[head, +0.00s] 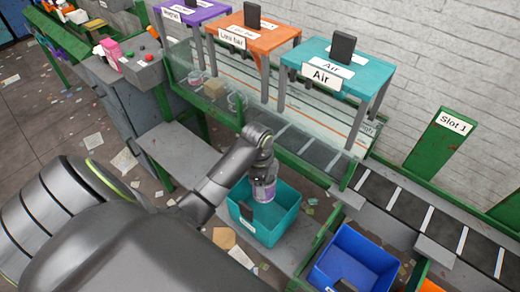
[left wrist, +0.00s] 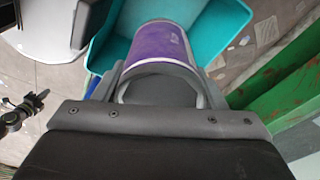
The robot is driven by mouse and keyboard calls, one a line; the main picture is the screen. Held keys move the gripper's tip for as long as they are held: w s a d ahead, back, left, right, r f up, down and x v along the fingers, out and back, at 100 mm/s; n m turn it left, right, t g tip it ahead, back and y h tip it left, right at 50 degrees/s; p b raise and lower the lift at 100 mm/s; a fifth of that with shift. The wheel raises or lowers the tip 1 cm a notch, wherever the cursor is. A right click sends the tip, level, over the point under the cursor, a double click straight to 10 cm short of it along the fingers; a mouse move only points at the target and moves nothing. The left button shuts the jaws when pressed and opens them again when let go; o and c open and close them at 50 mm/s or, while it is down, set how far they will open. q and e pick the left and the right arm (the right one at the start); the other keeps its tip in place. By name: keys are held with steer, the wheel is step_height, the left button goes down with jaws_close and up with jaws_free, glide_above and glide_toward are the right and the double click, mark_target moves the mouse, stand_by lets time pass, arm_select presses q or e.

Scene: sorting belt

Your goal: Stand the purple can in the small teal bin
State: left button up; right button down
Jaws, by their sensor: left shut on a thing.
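The purple can (head: 264,191) is held in my left gripper (head: 264,178), over the small teal bin (head: 285,222). In the left wrist view the can (left wrist: 163,46) lies between the fingers of my left gripper (left wrist: 160,82), with the teal bin's wall (left wrist: 222,25) behind and beside it. The can hangs roughly upright with its lower end at or just inside the bin's opening; its exact height above the floor of the bin cannot be told. A dark thing shows at the bin's left front side. My right gripper is in neither view.
A blue bin (head: 355,262) stands right of the teal bin, past a green rail (head: 325,238). The belt (head: 380,190) runs behind, under purple, orange and teal stands (head: 345,72). Scraps litter the floor.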

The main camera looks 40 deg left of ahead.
arm_select(q)
steer(key=f+m+b, duration=0.1)
steer(key=f, duration=0.2)
steer(key=f+m+b, duration=0.1)
steer(key=f+b, duration=0.1)
steer(key=f, duration=0.1)
steer(key=shift+s+d+f+m+b, duration=0.1)
steer(key=shift+s+f+m+b, duration=0.1)
steer(key=shift+f+m+b, duration=0.1)
glide_above(264, 218)
step_height(264, 218, down, 6)
step_height(264, 218, down, 3)
steer(key=shift+f+b, duration=0.1)
steer(key=shift+b, duration=0.6)
steer(key=shift+f, duration=0.5)
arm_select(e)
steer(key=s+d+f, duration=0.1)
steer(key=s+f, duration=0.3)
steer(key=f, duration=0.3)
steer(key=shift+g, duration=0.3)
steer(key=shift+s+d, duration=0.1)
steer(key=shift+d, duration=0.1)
arm_select(q)
steer(key=shift+f, duration=0.15)
steer(key=o, duration=1)
steer(key=shift+c, duration=0.2)
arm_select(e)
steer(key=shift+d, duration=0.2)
